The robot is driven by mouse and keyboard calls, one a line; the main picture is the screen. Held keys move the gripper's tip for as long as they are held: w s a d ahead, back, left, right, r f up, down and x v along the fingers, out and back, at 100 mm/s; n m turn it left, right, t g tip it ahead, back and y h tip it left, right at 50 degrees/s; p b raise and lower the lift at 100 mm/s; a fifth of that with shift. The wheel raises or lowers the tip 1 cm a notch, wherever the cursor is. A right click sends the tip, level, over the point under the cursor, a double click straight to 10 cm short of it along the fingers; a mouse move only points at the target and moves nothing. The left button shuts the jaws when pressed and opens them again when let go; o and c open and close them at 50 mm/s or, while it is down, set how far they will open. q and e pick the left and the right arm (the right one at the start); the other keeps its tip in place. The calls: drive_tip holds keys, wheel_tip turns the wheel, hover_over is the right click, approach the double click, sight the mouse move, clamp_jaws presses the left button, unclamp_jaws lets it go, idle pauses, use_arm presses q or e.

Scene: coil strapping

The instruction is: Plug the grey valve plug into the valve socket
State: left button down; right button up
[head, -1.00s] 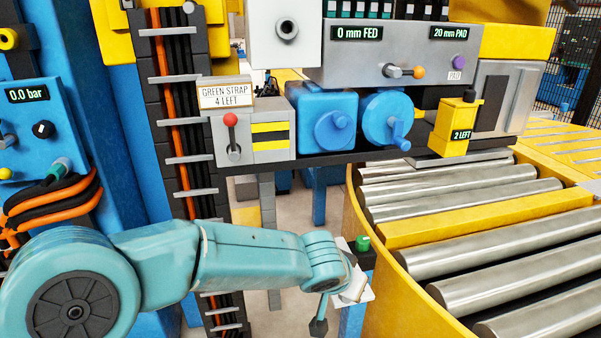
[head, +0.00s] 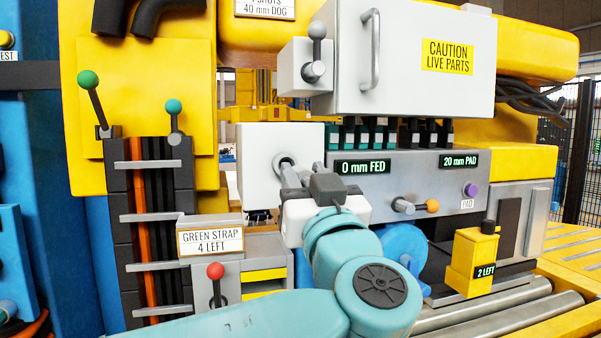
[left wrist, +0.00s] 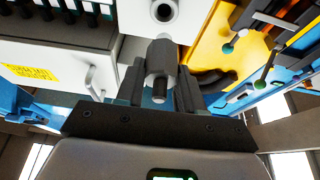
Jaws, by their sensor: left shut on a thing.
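The valve socket (head: 284,160) is a round grey ring with a dark hole on the front of a white box (head: 258,185), left of the grey display panel. In the left wrist view the socket (left wrist: 163,10) is at the top centre. My left gripper (head: 292,180) is raised in front of the socket. It is shut on the grey valve plug (left wrist: 161,62), which sits between its two dark fingers. In the wrist view the plug points at the socket, with a small gap seeming to show. The head view leaves the depth between them unclear. My right gripper is not in view.
A grey panel (head: 400,185) with displays is right of the box. Above is a white cabinet (head: 410,60) with a handle and a lever (head: 316,50). A red-knobbed lever (head: 216,285) and strap sign (head: 211,241) stand below left. Steel rollers (head: 490,318) lie at lower right.

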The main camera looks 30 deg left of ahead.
sight(298, 171)
use_arm(q)
drive_tip(key=shift+s+d+r, duration=0.2)
drive_tip(key=shift+d+r, duration=0.2)
drive_tip(key=shift+d, duration=0.15)
drive_tip(key=shift+a+f, duration=0.1)
drive_tip(key=shift+a, duration=0.15)
drive_tip(key=shift+d+f+b, duration=0.25)
drive_tip(key=shift+b, duration=0.5)
drive_tip(key=w+a, duration=0.2)
drive_tip(key=shift+a, duration=0.35)
drive_tip(key=shift+w+a+r, duration=0.15)
drive_tip(key=shift+w+a, duration=0.25)
drive_tip(key=shift+w, duration=0.05)
drive_tip(key=shift+w+a, duration=0.4)
drive_tip(key=shift+a, duration=0.1)
drive_tip(key=shift+b, duration=0.3)
